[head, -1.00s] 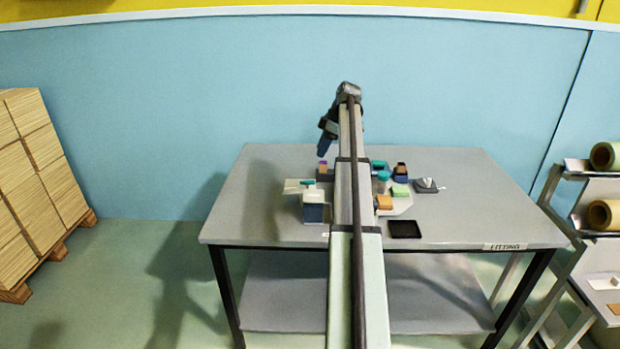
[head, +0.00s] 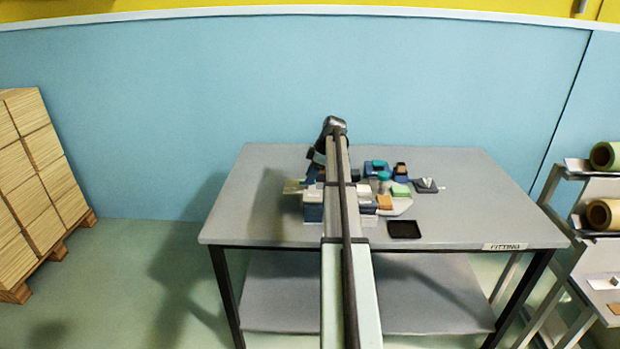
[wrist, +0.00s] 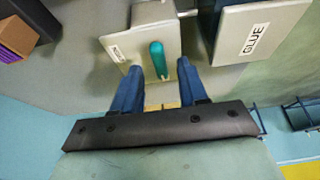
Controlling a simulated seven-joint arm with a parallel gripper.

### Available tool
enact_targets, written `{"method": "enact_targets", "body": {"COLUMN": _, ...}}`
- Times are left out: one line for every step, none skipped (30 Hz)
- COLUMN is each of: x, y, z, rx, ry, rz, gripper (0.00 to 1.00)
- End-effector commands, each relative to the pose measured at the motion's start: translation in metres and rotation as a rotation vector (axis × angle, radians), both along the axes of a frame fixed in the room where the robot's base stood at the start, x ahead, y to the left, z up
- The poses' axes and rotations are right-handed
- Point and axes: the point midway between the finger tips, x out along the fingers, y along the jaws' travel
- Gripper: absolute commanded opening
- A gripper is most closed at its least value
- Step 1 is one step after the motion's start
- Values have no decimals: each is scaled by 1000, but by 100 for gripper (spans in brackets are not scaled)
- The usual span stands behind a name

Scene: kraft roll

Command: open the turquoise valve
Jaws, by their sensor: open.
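The turquoise valve handle (wrist: 157,58) is a slim rounded bar on a pale plate (wrist: 128,44) with a small label, in the wrist view. The label is too small to read surely. My gripper (wrist: 160,72) is open, with one blue finger on each side of the handle's near part. I see gaps between handle and fingers; contact is not visible. In the head view my arm hides the handle and the fingertips.
A pale box labelled GLUE (wrist: 250,42) stands close to the right finger. In the head view, several small blocks and a dark square tray (head: 404,229) lie right of my arm on the grey table (head: 470,205). The table's right side is clear.

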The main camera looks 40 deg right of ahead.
Motion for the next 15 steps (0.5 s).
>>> {"method": "enact_targets", "body": {"x": 1, "y": 1, "z": -4, "rx": 0, "ry": 0, "rz": 0, "gripper": 43}}
{"method": "enact_targets", "body": {"x": 1, "y": 2, "z": -5, "rx": 0, "ry": 0, "rz": 0, "gripper": 43}}
{"method": "enact_targets", "body": {"x": 2, "y": 2, "z": -7, "rx": 0, "ry": 0, "rz": 0, "gripper": 43}}
{"method": "enact_targets", "body": {"x": 2, "y": 3, "z": -8, "rx": 0, "ry": 0, "rz": 0, "gripper": 43}}
{"method": "enact_targets", "body": {"x": 2, "y": 3, "z": -9, "rx": 0, "ry": 0, "rz": 0, "gripper": 43}}
{"method": "enact_targets", "body": {"x": 3, "y": 3, "z": -10, "rx": 0, "ry": 0, "rz": 0, "gripper": 43}}
{"method": "enact_targets", "body": {"x": 3, "y": 3, "z": -11, "rx": 0, "ry": 0, "rz": 0, "gripper": 43}}
{"method": "enact_targets", "body": {"x": 3, "y": 3, "z": -11, "rx": 0, "ry": 0, "rz": 0, "gripper": 43}}
{"method": "enact_targets", "body": {"x": 3, "y": 3, "z": -11, "rx": 0, "ry": 0, "rz": 0, "gripper": 43}}
{"method": "enact_targets", "body": {"x": 3, "y": 3, "z": -11, "rx": 0, "ry": 0, "rz": 0, "gripper": 43}}
{"method": "enact_targets", "body": {"x": 3, "y": 3, "z": -11, "rx": 0, "ry": 0, "rz": 0, "gripper": 43}}
{"method": "enact_targets", "body": {"x": 3, "y": 3, "z": -11, "rx": 0, "ry": 0, "rz": 0, "gripper": 43}}
{"method": "enact_targets", "body": {"x": 3, "y": 3, "z": -11, "rx": 0, "ry": 0, "rz": 0, "gripper": 43}}
{"method": "enact_targets", "body": {"x": 3, "y": 3, "z": -11, "rx": 0, "ry": 0, "rz": 0, "gripper": 43}}
{"method": "enact_targets", "body": {"x": 3, "y": 3, "z": -11, "rx": 0, "ry": 0, "rz": 0, "gripper": 41}}
